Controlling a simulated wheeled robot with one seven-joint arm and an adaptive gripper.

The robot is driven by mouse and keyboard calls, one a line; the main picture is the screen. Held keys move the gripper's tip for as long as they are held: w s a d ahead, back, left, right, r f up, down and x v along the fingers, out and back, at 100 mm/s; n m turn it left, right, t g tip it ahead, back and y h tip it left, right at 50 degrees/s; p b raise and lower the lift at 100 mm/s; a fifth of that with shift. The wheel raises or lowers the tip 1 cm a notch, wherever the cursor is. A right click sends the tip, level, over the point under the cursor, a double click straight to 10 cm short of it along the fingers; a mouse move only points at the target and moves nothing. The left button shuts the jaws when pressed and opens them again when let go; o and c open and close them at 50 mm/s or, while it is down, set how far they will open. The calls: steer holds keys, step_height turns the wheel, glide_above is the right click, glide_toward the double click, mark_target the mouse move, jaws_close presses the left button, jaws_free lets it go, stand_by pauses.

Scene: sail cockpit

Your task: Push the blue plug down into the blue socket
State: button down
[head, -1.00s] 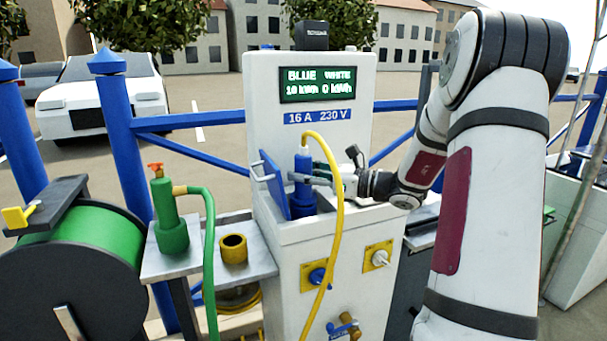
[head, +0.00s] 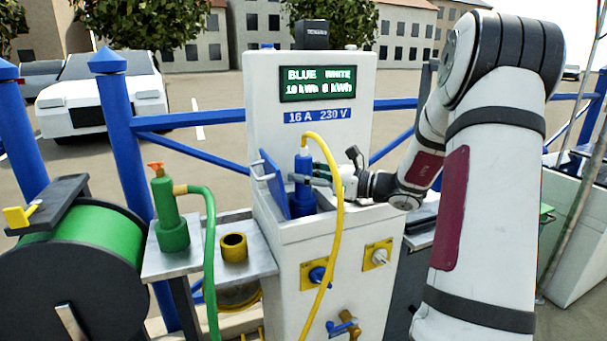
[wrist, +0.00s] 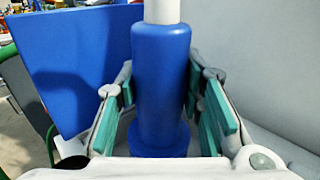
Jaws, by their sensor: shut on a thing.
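The blue plug (head: 303,168) stands upright at the top of the white power pedestal, with a yellow cable rising from its top and looping down the front. My gripper (head: 312,176) reaches in from the right and is shut on the plug. In the wrist view the blue plug (wrist: 160,85) stands between the two green-padded fingers of my gripper (wrist: 163,115), with a wider blue ring low down. The blue socket is mostly hidden behind the pedestal's rim, and I cannot tell how deep the plug sits. The blue lid (head: 271,184) stands open left of the plug.
The pedestal (head: 330,240) has a display and a raised back panel behind the plug. A side shelf (head: 262,262) holds a green bottle-shaped thing (head: 170,220) and a yellow cup (head: 234,247).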

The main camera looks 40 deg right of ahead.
steer(key=shift+f, duration=0.3)
steer(key=c, duration=1.4)
jaws_free()
steer(key=shift+o, duration=0.2)
steer(key=p, duration=0.4)
glide_above(346, 211)
steer(key=shift+d, duration=0.1)
